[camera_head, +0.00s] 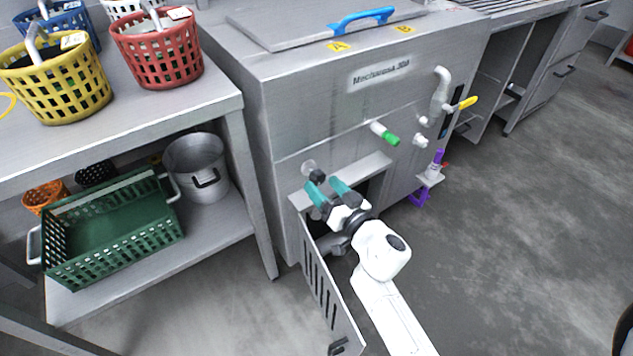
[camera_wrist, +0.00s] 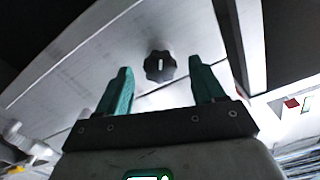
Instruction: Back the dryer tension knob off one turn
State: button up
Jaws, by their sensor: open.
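The tension knob (camera_wrist: 160,66) is black, lobed, with a pale line on its face. It sits on the grey metal panel in the wrist view, ahead of and between my two teal fingertips. My gripper (camera_wrist: 158,85) is open and empty, and the knob appears beyond the fingertips, apart from them. In the head view my gripper (camera_head: 326,182) is at the front of the steel machine (camera_head: 290,110), just above the open compartment. A dark knob (camera_head: 317,176) shows there beside the left finger, partly covered by it.
A slotted door (camera_head: 322,290) hangs open below my gripper. A table with baskets and a green crate (camera_head: 115,245) stands left. The floor at right is clear.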

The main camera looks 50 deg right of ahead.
aim_at(320, 182)
jog(key=shift+b+x, duration=0.3)
jog(key=shift+x, duration=1.5)
jog(key=shift+c, duration=0.4)
jog(key=c, duration=0.9)
jog(key=shift+c, duration=0.2)
jog(key=shift+n, duration=0.6)
